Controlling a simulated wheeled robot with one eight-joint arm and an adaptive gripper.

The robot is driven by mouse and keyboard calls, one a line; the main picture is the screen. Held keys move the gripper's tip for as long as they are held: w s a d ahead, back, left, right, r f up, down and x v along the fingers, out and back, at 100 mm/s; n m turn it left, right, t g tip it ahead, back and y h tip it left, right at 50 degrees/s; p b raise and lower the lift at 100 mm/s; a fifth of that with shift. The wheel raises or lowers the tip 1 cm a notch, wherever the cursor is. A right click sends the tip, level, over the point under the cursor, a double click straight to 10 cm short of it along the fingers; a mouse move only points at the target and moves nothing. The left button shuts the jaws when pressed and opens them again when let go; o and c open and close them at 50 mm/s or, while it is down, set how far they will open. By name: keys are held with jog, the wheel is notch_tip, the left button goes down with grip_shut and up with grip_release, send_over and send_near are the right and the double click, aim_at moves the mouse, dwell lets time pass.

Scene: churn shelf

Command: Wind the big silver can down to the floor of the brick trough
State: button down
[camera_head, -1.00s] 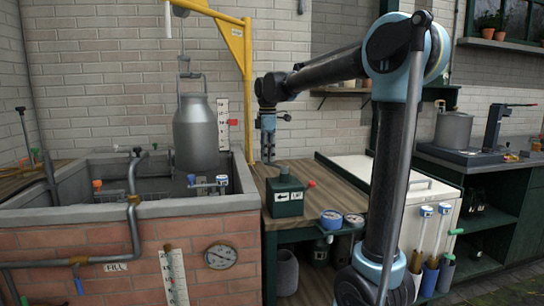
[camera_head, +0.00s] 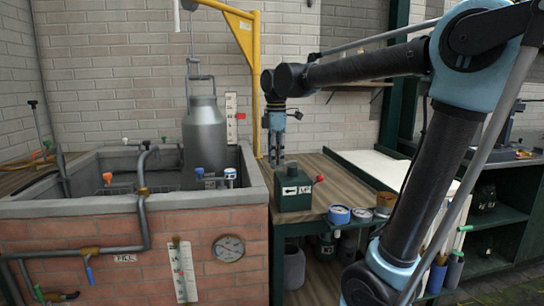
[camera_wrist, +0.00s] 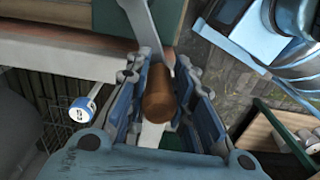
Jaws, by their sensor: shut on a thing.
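The big silver can (camera_head: 204,140) hangs upright from a hook and rod (camera_head: 192,62) over the brick trough (camera_head: 130,262). Its lower part is below the trough's back rim; taps at the front rim partly cover its base, and I cannot see the trough floor. My gripper (camera_head: 277,160) is to the right of the can, by the yellow hoist post. In the wrist view my gripper (camera_wrist: 157,95) is shut on a brown wooden handle (camera_wrist: 158,92), with a grey metal arm (camera_wrist: 145,28) beside it.
A green box (camera_head: 294,190) with an arrow label and red knob stands on the wooden bench right of the trough. Pipes (camera_head: 140,190) and a white scale (camera_head: 184,270) are on the trough front. A gauge (camera_head: 229,248) is nearby. The yellow post (camera_head: 256,90) rises behind.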

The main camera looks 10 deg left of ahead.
jog(key=d, duration=1.2)
jog(key=w+d, duration=0.1)
jog(key=w, duration=0.7)
jog(key=shift+w+d, duration=0.3)
jog(key=shift+d, duration=0.05)
jog(key=c, duration=1.9)
grip_release()
